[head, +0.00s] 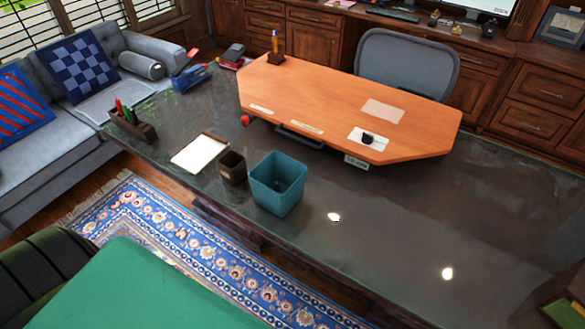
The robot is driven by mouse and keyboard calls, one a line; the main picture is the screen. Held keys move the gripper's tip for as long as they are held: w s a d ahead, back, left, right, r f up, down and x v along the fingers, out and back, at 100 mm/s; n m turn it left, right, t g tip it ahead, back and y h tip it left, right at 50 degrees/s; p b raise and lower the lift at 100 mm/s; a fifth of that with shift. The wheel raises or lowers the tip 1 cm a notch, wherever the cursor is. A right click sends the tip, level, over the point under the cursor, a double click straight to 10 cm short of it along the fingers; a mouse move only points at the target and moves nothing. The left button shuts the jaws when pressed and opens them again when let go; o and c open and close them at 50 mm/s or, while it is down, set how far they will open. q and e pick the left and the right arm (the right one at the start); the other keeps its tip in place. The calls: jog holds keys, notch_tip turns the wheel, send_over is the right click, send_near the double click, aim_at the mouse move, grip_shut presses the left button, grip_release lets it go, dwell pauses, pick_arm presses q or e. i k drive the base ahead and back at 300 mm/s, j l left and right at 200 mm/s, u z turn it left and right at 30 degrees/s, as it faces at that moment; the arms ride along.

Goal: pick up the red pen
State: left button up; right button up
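A dark wooden pen holder (146,132) stands near the left edge of the dark glass-topped desk (400,215). A slim red pen-like item (127,114) stands upright in it, beside a green one (118,106). Their lower parts are hidden inside the holder. Neither of my grippers is in view.
A notepad (198,153), a small dark cup (233,168) and a teal bin (278,184) stand right of the holder. An orange raised desktop (340,90) covers the desk's back. A grey sofa (40,155) is at left, a green surface (140,285) at front.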

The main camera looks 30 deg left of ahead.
aim_at(118, 101)
jog(key=j+u, duration=0.2)
jog(key=u, duration=0.3)
jog(key=i+j+u, duration=0.15)
jog(key=u, duration=0.35)
jog(key=i+j+u, duration=0.15)
jog(key=u, duration=0.35)
jog(key=i+j+u, duration=0.1)
jog(key=i+j, duration=0.15)
jog(key=i+j+u, duration=0.15)
jog(key=i, duration=0.35)
jog(key=i+j+u, duration=0.1)
jog(key=i, duration=0.3)
jog(key=z, duration=0.95)
jog(key=i+j+z, duration=0.2)
jog(key=j, duration=0.3)
jog(key=k+j+z, duration=0.15)
jog(key=j, duration=0.35)
jog(key=i, duration=0.1)
